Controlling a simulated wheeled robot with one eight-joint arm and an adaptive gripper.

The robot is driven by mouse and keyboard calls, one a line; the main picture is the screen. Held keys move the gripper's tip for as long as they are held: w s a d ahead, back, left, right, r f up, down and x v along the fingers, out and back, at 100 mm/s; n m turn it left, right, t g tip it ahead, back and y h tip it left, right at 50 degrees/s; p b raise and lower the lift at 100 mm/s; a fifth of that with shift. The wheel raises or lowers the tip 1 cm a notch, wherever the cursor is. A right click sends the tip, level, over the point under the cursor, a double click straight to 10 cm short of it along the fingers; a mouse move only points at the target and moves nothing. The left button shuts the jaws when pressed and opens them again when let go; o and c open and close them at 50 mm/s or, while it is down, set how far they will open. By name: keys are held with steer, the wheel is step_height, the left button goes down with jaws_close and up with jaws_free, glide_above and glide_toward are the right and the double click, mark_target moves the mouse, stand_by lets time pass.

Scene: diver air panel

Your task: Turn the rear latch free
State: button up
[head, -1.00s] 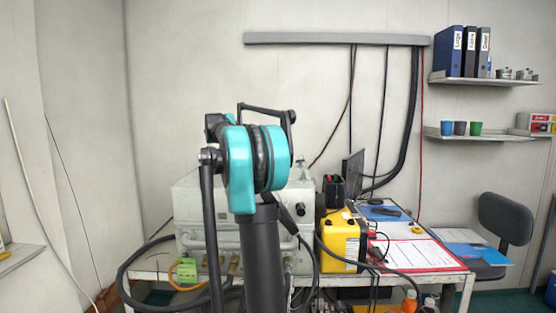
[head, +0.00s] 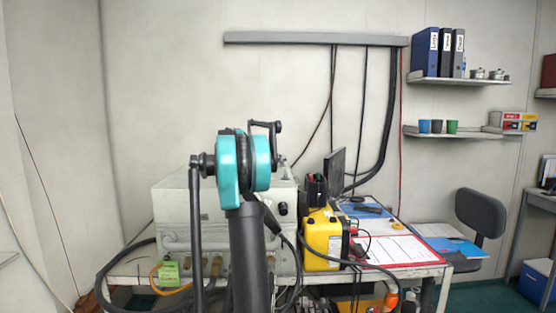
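The air panel is a pale grey box (head: 172,212) on the table, with a rail along its front and hoses at its lower edge. My own teal and black arm stands in front of it and covers much of its middle and right part. I cannot make out the rear latch; the back of the box faces away or is hidden behind my arm. My gripper is not in the picture.
The table (head: 425,270) also carries a yellow case (head: 322,236), a dark monitor (head: 334,175) and papers (head: 395,248). A black hose (head: 108,270) loops off the left side. A chair (head: 480,213) stands at the right. Shelves (head: 458,82) hang on the wall.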

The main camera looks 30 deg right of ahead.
steer(key=shift+x, duration=1.15)
steer(key=shift+c, duration=0.6)
jaws_close()
